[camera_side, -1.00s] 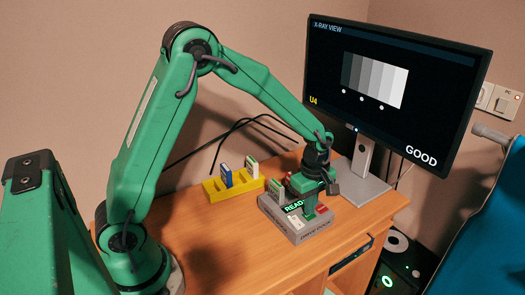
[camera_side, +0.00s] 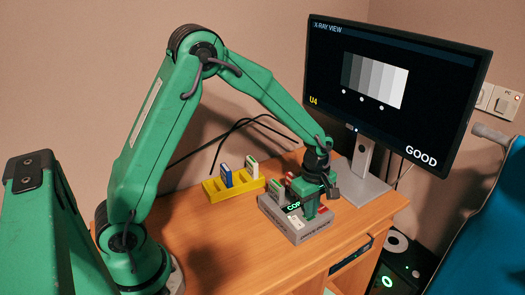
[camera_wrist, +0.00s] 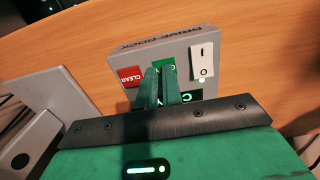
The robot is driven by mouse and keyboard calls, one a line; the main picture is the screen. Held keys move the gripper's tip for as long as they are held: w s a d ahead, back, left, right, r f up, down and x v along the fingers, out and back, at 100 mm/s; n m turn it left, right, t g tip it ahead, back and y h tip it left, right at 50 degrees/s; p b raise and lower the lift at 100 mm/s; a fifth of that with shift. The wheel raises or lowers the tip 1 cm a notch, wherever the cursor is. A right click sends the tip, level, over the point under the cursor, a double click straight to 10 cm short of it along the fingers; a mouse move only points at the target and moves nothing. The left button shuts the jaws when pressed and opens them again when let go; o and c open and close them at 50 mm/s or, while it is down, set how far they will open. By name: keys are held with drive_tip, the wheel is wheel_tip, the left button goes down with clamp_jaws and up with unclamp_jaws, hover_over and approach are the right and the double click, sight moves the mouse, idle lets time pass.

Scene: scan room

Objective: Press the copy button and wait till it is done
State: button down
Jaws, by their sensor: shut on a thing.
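The grey drive dock (camera_side: 298,234) sits on the desk; it also shows in the wrist view (camera_wrist: 104,58). Its lit green display (camera_side: 293,206) reads "COP", the rest hidden behind my gripper. The green copy button (camera_wrist: 170,70) is partly covered by my fingers. My gripper (camera_side: 310,216) points down over the dock, its fingertips together at the button in the wrist view (camera_wrist: 163,72).
The red CLEAR button (camera_wrist: 130,76) and a white switch (camera_wrist: 202,60) flank the copy button. A yellow rack (camera_side: 213,190) holds a blue drive (camera_side: 225,175) and a green-white drive (camera_side: 252,168). The monitor (camera_side: 395,90) reads "U4" and "GOOD". The desk front is clear.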

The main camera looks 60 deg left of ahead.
drive_tip(key=shift+s+f, duration=0.4)
drive_tip(key=shift+f, duration=0.2)
wheel_tip(320, 180, up, 15)
drive_tip(key=shift+w, duration=0.4)
drive_tip(key=shift+r, duration=0.1)
drive_tip(key=shift+s+r, duration=0.1)
idle(0.3)
drive_tip(key=s+a+r+m+t, duration=0.2)
drive_tip(key=s+m, duration=0.7)
drive_tip(key=s, duration=0.1)
drive_tip(key=s+a+r+m+t, duration=0.2)
drive_tip(key=s+r+m+t, duration=0.1)
drive_tip(key=s+m, duration=0.6)
drive_tip(key=shift+s+r, duration=0.3)
drive_tip(key=shift+s, duration=0.8)
